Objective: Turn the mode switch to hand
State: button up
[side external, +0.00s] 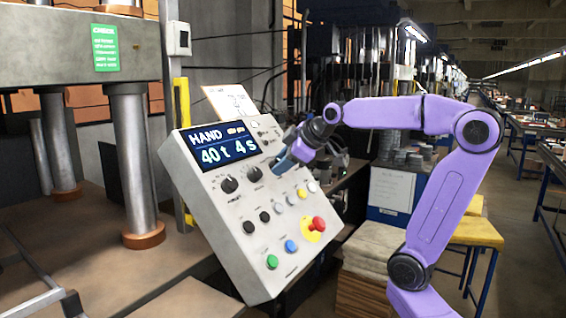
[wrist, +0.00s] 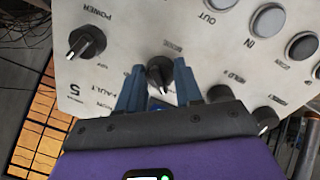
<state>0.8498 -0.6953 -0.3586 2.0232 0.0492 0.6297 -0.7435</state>
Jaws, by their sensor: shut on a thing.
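The tilted grey control panel (side external: 215,215) stands in the middle of the side view. Its display (side external: 220,146) reads HAND on top and 40t 4s below. My gripper (side external: 283,163) is at the panel's upper right part. In the wrist view my gripper (wrist: 158,88) has its two blue fingers on either side of a black rotary knob, the mode switch (wrist: 160,70), and is shut on it. The knob's white pointer line shows between the fingers. In the side view my gripper hides this knob.
A POWER knob (wrist: 87,42) sits left of the fingers in the wrist view. Two dark knobs (side external: 229,184) are left of my gripper in the side view. A red emergency button (side external: 318,223) is lower on the panel. Press columns (side external: 130,160) stand at left.

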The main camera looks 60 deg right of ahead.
jog(key=o, duration=1)
jog(key=shift+o, duration=0.2)
jog(key=shift+r, duration=0.1)
jog(key=v, duration=1.7)
jog(key=shift+r, duration=0.15)
